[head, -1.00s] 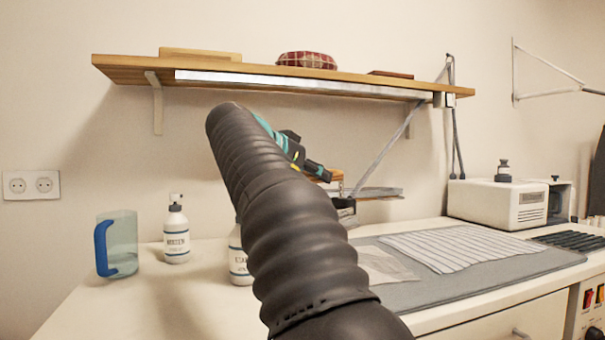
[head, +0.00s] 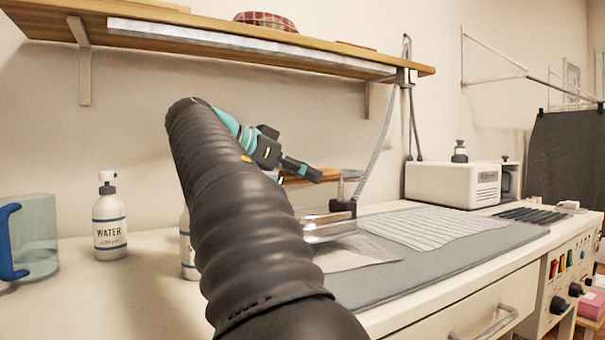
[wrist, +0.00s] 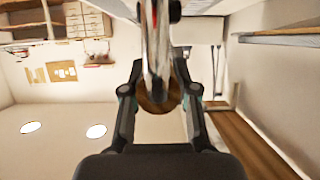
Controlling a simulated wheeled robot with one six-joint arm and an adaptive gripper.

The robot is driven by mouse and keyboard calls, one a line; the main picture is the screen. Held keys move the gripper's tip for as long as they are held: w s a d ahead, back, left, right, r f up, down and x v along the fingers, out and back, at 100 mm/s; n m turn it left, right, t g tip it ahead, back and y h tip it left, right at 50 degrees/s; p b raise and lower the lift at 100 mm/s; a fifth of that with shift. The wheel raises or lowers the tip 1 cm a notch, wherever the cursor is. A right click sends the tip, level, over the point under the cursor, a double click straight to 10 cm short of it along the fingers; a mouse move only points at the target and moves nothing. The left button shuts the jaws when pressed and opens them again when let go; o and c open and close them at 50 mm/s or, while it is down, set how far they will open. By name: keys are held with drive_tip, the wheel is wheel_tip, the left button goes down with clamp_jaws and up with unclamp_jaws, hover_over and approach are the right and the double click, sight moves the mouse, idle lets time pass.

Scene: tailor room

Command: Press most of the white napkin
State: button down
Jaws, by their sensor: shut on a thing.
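My gripper (head: 296,168) is shut on the wooden handle (head: 318,176) of a metal iron. The iron's shiny base (head: 330,228) is low over the back of a plain pale cloth (head: 345,258), which appears to be the white napkin. I cannot tell whether it touches the cloth. The cloth lies flat on a grey mat (head: 440,268), partly hidden by my arm and the iron. In the wrist view, the round wooden handle end (wrist: 160,102) sits between my fingers, with the shiny metal body (wrist: 158,45) beyond.
A striped white cloth (head: 435,228) lies behind on the mat. A white machine (head: 452,185) stands at the back right. A water bottle (head: 109,225), a glass jug (head: 38,235) and a half-hidden bottle (head: 187,248) stand left. A wooden shelf (head: 220,35) hangs above.

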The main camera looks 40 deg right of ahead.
drive_tip(key=shift+s+f+b, duration=0.1)
drive_tip(key=shift+f+b, duration=1.35)
drive_tip(key=shift+b, duration=0.05)
idle(0.4)
drive_tip(key=shift+s, duration=0.1)
drive_tip(key=shift+s+a+b, duration=0.2)
drive_tip(key=shift+s+b, duration=0.25)
drive_tip(key=shift+s, duration=0.35)
drive_tip(key=shift+s+a+b, duration=0.15)
drive_tip(key=shift+s+b, duration=0.25)
drive_tip(key=shift+s, duration=0.35)
drive_tip(key=shift+s+a+b, duration=0.2)
drive_tip(key=shift+s+b, duration=0.25)
drive_tip(key=shift+s, duration=0.35)
drive_tip(key=shift+s+a+b, duration=0.1)
drive_tip(key=shift+s+a, duration=0.1)
drive_tip(key=shift+s, duration=0.6)
drive_tip(key=shift+s+a+b, duration=0.15)
drive_tip(key=shift+s, duration=0.6)
drive_tip(key=shift+s+a+b, duration=0.1)
drive_tip(key=shift+s+a, duration=0.1)
drive_tip(key=shift+s, duration=0.6)
